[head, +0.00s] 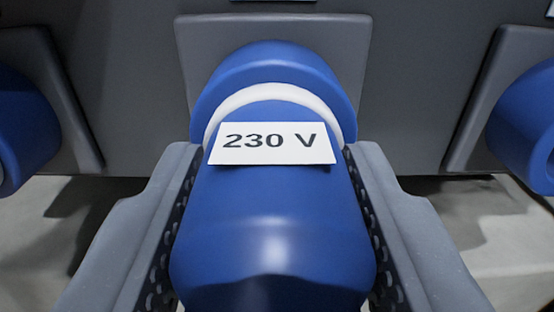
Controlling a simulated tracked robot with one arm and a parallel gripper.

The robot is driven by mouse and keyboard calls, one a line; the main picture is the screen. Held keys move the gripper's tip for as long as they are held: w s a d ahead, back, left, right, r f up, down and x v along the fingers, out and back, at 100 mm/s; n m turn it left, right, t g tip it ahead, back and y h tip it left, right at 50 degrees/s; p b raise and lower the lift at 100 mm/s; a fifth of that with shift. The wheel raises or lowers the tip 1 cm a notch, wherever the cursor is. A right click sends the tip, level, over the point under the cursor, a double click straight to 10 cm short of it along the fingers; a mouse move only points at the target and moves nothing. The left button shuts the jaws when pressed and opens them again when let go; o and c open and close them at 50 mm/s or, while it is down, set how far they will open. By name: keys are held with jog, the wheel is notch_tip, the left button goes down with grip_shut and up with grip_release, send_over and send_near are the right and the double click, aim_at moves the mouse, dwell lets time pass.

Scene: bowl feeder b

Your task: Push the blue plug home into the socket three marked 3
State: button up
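The blue plug (273,215) fills the middle of the head view, with a white "230 V" label on its top and a white ring at its far end. My gripper (272,165) has one finger along each side of the plug and is shut on it. Beyond the plug is a blue socket collar (270,60) on a grey mounting plate. The plug's far end is lined up with this collar and meets or enters it; how deep it sits is hidden. No number 3 can be read in view.
Another blue socket (25,130) on a grey plate is at the left edge, and one more (527,125) is at the right edge. All are on a dark grey panel (420,60). Pale floor shows below the panel. Parts of markings at the top edge are cut off.

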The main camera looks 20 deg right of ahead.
jog(key=shift+s+f, duration=0.1)
jog(key=shift+s, duration=0.05)
jog(key=shift+b+v, duration=0.45)
jog(key=shift+v, duration=0.45)
jog(key=shift+s+a+r, duration=0.2)
jog(key=shift+s, duration=0.45)
jog(key=shift+b+v, duration=0.7)
jog(key=shift+v, duration=0.6)
jog(key=shift+s, duration=0.1)
jog(key=shift+s+a+f+b, duration=0.1)
jog(key=shift+s+a+b, duration=0.1)
jog(key=shift+s+b, duration=0.3)
